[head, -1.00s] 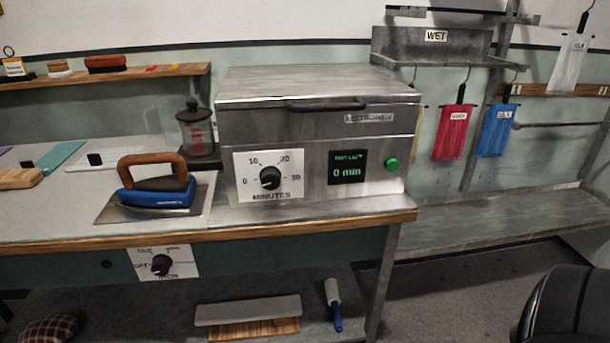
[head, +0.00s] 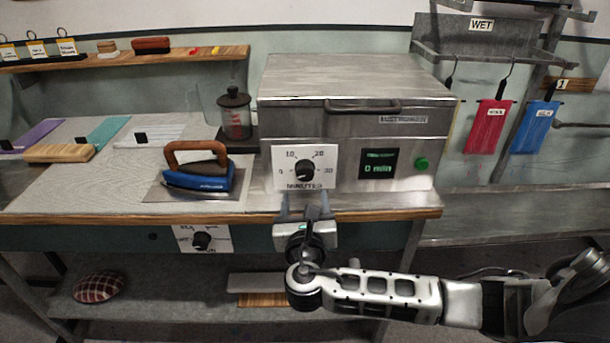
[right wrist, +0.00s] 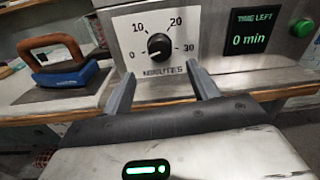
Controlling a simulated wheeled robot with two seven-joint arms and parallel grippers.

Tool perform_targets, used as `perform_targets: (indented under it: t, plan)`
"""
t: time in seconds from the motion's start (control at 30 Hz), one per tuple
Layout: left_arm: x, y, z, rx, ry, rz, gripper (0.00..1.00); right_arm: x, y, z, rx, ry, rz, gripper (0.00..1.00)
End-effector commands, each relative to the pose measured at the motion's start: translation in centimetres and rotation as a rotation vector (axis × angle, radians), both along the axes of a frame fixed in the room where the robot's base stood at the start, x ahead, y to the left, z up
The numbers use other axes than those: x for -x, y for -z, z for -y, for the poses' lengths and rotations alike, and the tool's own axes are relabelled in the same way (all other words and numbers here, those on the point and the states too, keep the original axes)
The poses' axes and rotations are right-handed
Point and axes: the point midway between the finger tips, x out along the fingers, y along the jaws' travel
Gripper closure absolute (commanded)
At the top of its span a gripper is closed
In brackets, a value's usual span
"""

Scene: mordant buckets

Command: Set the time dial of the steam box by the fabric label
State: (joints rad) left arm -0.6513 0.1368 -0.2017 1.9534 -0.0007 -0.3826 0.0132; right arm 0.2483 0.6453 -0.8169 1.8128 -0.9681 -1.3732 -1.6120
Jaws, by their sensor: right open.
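The steam box (head: 350,85) is a closed steel box on the bench. Its time dial (head: 304,172) is a black knob on a white plate marked 0, 10, 20, 30 MINUTES; it also shows in the right wrist view (right wrist: 159,46). The display (head: 378,168) reads 0 min. My right gripper (head: 305,207) is open and empty, just in front of and below the dial; its two fingers (right wrist: 162,82) do not touch the knob. Fabric labels on the red cloth (head: 490,128) and blue cloth (head: 534,127) hang at right, too small to read surely. My left gripper is not in view.
A blue iron (head: 200,178) stands on its plate left of the box. A green button (head: 421,164) sits right of the display. The iron dial (head: 201,240) is on the bench front. A lidded jar (head: 235,115) stands behind the iron.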

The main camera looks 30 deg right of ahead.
Motion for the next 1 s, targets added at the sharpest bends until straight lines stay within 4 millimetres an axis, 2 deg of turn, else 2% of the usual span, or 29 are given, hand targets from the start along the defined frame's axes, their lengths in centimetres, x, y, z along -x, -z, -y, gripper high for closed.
perform_targets:
  t: [0.2, 0.4, 0.6, 0.83, 0.87, 1.0]
  plan:
    - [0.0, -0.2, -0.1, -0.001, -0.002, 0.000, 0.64, -3.9, -0.1, 2.6, 0.000, 0.002, 0.002, 0.41]
    - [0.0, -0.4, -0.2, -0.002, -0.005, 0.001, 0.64, -6.3, 0.0, 4.2, -0.003, 0.001, 0.000, 0.41]
    - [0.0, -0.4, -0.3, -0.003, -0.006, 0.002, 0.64, -7.2, 0.0, 4.7, -0.004, -0.001, 0.000, 0.41]
    - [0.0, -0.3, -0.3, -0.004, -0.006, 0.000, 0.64, -7.2, 0.1, 4.7, -0.004, -0.001, -0.001, 0.41]
    - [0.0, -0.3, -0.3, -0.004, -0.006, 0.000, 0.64, -7.2, 0.1, 4.7, -0.004, -0.001, -0.001, 0.43]
    - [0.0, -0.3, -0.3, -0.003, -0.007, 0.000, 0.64, -7.2, 0.0, 4.7, -0.004, -0.001, -0.001, 0.82]
